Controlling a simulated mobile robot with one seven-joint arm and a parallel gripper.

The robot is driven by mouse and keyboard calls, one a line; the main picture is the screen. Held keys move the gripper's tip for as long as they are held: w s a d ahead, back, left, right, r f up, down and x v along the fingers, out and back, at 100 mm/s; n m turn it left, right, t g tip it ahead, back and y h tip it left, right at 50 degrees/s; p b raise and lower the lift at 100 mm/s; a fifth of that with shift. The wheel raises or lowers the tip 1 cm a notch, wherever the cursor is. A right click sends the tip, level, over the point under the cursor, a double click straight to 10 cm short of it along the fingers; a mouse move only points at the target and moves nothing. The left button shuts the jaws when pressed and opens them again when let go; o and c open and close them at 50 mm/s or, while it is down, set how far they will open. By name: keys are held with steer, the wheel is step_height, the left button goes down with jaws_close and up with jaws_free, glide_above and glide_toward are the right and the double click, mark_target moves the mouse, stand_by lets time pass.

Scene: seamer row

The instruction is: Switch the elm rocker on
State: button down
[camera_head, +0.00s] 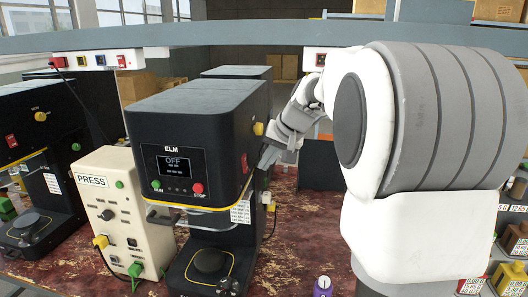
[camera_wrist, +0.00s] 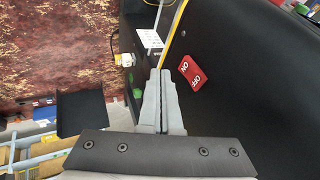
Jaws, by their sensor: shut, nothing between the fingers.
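The ELM machine (camera_head: 190,130) is a black seamer; its front screen (camera_head: 174,163) reads OFF. Its red rocker (camera_head: 244,163) is on the right side panel. In the wrist view the rocker (camera_wrist: 191,73) shows white ON and OFF marks; which end is pressed in I cannot tell. My gripper (camera_head: 266,160) is beside that side panel. In the wrist view my gripper (camera_wrist: 161,73) has its two grey fingers together and empty, with the tips just left of the rocker. A gap shows in the picture between tips and rocker; contact is not visible.
A yellow knob (camera_head: 258,128) sticks out of the same side panel, above the rocker. A beige PRESS box (camera_head: 112,210) stands left of the machine, and another black seamer (camera_head: 30,150) beyond it. A purple bottle (camera_head: 322,287) stands at the front.

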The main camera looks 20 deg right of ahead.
mark_target(245, 163)
steer(key=shift+w+a, duration=0.35)
steer(key=shift+a, duration=0.25)
steer(key=shift+w+a, duration=0.3)
steer(key=shift+a, duration=0.25)
steer(key=shift+f, duration=0.1)
steer(key=shift+w+a, duration=0.15)
steer(key=shift+a, duration=0.05)
steer(key=shift+r+p, duration=0.55)
steer(key=shift+r, duration=0.25)
